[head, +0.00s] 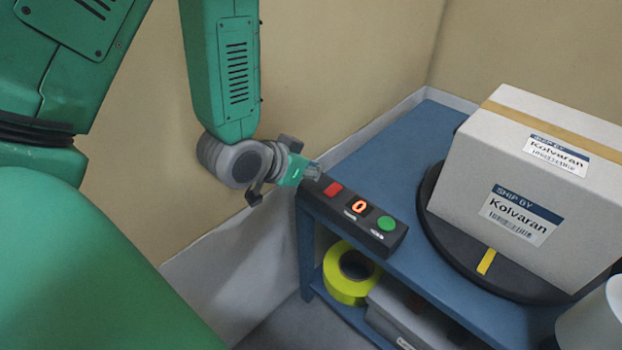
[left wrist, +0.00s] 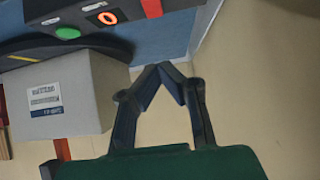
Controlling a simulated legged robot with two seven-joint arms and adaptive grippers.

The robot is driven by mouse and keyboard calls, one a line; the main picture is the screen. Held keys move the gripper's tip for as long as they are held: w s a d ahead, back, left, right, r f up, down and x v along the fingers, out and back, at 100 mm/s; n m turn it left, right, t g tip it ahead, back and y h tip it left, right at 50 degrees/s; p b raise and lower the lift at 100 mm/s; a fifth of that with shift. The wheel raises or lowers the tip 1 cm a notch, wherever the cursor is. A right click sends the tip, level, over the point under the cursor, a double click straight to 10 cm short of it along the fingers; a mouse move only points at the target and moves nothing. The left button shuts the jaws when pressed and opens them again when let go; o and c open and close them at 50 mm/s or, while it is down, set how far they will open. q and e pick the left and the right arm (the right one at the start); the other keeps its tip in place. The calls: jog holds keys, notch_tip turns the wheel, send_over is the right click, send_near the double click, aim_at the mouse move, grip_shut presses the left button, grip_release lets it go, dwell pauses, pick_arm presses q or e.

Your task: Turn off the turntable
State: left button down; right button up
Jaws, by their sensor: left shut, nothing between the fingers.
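A black control box (head: 350,214) sits at the left front corner of the blue table. It has a red button (head: 333,189), a lit orange display reading 0 (head: 358,206) and a green button (head: 386,223). The red button also shows at the top of the left wrist view (left wrist: 152,8). My left gripper (head: 313,172) is shut and empty, close to the box's red-button end; I cannot tell whether it touches. Its fingertips meet in the left wrist view (left wrist: 164,66). The black turntable (head: 450,250) carries a large pale carton. My right gripper is not in view.
The carton (head: 480,165) with Kolvaran labels overhangs the turntable's right side. A yellow tape roll (head: 348,275) and a grey case (head: 392,313) are on the lower shelf. A pale round object (head: 592,325) stands front right. Walls close in behind my left arm.

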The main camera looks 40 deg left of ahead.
pick_arm(q)
jog(key=b+x, duration=0.3)
jog(key=b, duration=0.3)
send_over(338, 184)
jog(key=s, duration=0.2)
notch_tip(338, 184, down, 4)
jog(key=shift+s+a+r, duration=0.1)
jog(key=shift+f+b, duration=0.85)
jog(key=shift+f, duration=0.75)
jog(key=shift+p, duration=0.3)
